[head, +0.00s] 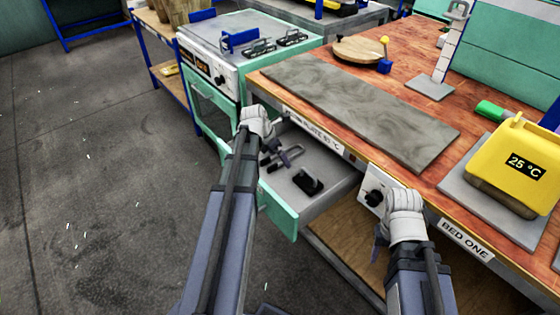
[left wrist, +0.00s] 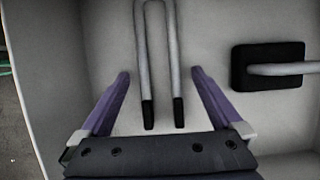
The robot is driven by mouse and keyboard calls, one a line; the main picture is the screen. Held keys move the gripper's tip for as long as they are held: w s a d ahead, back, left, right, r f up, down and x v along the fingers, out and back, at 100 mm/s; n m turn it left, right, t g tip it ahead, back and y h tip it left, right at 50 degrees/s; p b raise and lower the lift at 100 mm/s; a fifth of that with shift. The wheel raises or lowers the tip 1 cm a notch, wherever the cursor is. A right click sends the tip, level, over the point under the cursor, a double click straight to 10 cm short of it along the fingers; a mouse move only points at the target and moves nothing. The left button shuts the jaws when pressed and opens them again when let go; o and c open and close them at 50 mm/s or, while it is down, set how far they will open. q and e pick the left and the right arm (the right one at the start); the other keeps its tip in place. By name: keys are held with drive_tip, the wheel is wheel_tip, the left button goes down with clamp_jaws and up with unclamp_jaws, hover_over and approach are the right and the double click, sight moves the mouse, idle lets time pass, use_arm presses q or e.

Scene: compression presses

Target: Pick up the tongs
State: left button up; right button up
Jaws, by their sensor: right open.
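The tongs (left wrist: 142,50) lie in the open drawer. They are a grey U-shaped bar with two black tips, which point toward my left gripper in the left wrist view. They also show in the head view (head: 290,156), partly beside my left arm. My left gripper (left wrist: 165,78) is open, its two purple fingers spread on either side of the tongs' legs with gaps between. The tongs do not appear gripped. My right gripper (head: 381,236) is below the worktop edge, mostly hidden behind its own wrist, away from the tongs.
A black block with a grey handle (left wrist: 266,68) lies right of the tongs in the drawer (head: 334,194). The drawer walls surround both. Above is a wooden worktop (head: 315,113) with a grey slab (head: 365,110) and a yellow 25 °C box (head: 515,165). A stove stands behind.

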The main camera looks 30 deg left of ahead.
use_arm(q)
clamp_jaws()
idle(0.6)
drive_tip(key=shift+r, duration=0.1)
drive_tip(key=shift+r+p, duration=0.5)
drive_tip(key=shift+p, duration=0.1)
wheel_tip(320, 180, up, 6)
drive_tip(key=r+p, duration=0.1)
drive_tip(key=p, duration=0.6)
drive_tip(key=s+d, duration=0.2)
drive_tip(key=d, duration=0.3)
drive_tip(key=s+d, duration=0.2)
drive_tip(key=d, duration=0.4)
drive_tip(key=s+d+f+b, duration=0.1)
drive_tip(key=s+d, duration=0.2)
drive_tip(key=d, duration=0.2)
drive_tip(key=shift+d+f, duration=0.1)
drive_tip(key=shift+d, duration=0.25)
